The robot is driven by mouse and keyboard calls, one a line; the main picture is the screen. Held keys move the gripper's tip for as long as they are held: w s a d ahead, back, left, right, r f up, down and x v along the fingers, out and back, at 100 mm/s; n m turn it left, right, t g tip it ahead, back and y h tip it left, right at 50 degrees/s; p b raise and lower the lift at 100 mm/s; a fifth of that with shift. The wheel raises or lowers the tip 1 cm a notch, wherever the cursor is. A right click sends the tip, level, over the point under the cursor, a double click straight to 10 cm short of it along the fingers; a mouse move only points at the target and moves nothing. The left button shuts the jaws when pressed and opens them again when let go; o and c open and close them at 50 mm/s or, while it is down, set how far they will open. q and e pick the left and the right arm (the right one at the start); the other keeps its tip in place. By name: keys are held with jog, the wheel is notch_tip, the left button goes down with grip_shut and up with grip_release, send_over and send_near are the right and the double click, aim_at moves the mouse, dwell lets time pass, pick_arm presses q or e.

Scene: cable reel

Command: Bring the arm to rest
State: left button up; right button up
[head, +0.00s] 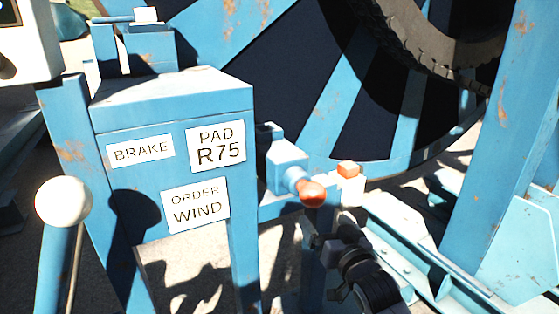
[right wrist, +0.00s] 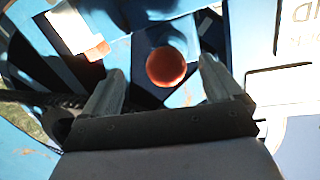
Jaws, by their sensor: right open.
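My right arm comes in from the bottom right of the head view. Its dark gripper (head: 328,242) is just below an orange ball knob (head: 312,194) on a blue fitting. In the right wrist view my right gripper (right wrist: 160,78) is open, with its two grey fingers wide apart. The orange knob (right wrist: 166,67) shows in the gap between the fingertips there, and no finger is closed on it. I cannot tell how deep the knob sits between them. My left gripper is not in view.
A blue cabinet (head: 170,112) with BRAKE, PAD R75 and ORDER WIND labels stands left of the gripper. A lever with a white ball (head: 63,201) is at far left. An orange-topped white block (head: 348,172) is right of the knob. The large reel (head: 330,95) stands behind.

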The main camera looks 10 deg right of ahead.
jog(key=s+d+f+n+g+p, duration=0.1)
jog(key=s+f+g+p, duration=0.1)
jog(key=s+f, duration=0.4)
jog(key=s+f+g+p, duration=0.1)
jog(key=s+f, duration=0.4)
jog(key=s, duration=0.8)
jog(key=s+d+f+n+g+p, duration=0.1)
jog(key=s+f+g+p, duration=0.1)
jog(key=s+f, duration=0.4)
jog(key=s+g, duration=0.1)
jog(key=s, duration=0.3)
jog(key=shift+s+d+f+n+g+h+p, duration=0.3)
jog(key=shift+f+g, duration=0.05)
jog(key=shift+g, duration=0.05)
